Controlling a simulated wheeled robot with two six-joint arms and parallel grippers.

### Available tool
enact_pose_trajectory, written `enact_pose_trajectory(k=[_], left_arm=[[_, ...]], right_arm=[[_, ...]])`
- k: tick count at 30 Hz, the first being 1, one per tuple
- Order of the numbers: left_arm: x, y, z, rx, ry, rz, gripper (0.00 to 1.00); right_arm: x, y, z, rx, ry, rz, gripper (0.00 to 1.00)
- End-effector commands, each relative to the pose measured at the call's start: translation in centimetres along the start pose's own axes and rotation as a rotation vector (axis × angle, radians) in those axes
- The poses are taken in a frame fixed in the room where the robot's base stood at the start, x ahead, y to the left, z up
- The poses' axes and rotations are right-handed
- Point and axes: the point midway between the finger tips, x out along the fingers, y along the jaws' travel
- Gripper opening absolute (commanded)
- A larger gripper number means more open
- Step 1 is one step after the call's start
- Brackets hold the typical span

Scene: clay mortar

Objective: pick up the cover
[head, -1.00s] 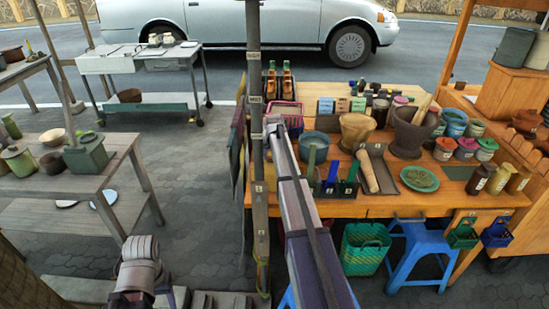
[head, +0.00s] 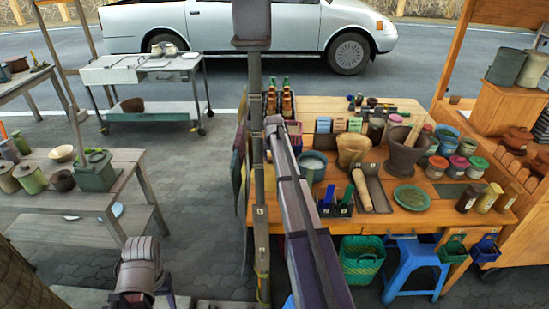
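No single thing is clearly the cover. Coloured lids top the small jars (head: 457,165) on the right wooden table. Lidded brown pots (head: 517,138) stand on the cart at the right. Lidded green pots (head: 30,177) stand on the grey table at the left, beside a green box-like stand (head: 95,171). My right arm's long link crosses the middle of the view, and a joint of my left arm shows at the lower left. I see no fingertips of either gripper.
The wooden table (head: 430,219) holds a dark mortar (head: 405,156), a tan mortar (head: 352,151), a green plate (head: 411,198) and bottles. A blue stool (head: 414,266) and green basket (head: 362,259) sit below. Open paving (head: 190,215) lies between the tables.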

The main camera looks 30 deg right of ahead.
Motion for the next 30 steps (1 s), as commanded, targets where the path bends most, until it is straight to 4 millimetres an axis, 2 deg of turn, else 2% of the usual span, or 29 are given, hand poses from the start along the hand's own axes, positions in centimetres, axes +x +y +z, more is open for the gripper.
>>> enact_pose_trajectory(k=[1, 3, 10, 15, 23, 26, 30], left_arm=[[-1.8, -0.2, 0.1, 0.0, 0.0, 0.0, 0.6], [-3.0, -0.3, 0.2, 0.001, 0.0, 0.0, 0.6], [-5.8, -0.6, 0.3, 0.0, 0.0, 0.0, 0.6], [-6.5, -0.6, 0.4, -0.001, 0.0, 0.001, 0.6], [-6.4, -0.6, 0.4, -0.001, 0.0, 0.001, 0.6], [-6.4, -0.6, 0.4, -0.001, 0.0, 0.001, 0.5], [-6.8, -0.6, 0.4, -0.001, 0.0, 0.001, 0.5]], right_arm=[[-1.7, 0.0, -0.7, 0.0, 0.0, 0.0, 0.0], [-2.8, 0.0, -1.2, 0.0, 0.0, 0.0, 0.0], [-5.4, 0.0, -2.2, 0.0, 0.0, 0.0, 0.0], [-6.0, 0.0, -2.5, 0.0, 0.0, 0.0, 0.0], [-5.9, 0.0, -2.5, 0.0, 0.0, 0.0, 0.0], [-6.0, 0.0, -2.5, 0.0, 0.0, 0.0, 0.0], [-6.3, 0.0, -2.6, 0.0, 0.0, 0.0, 0.0]])
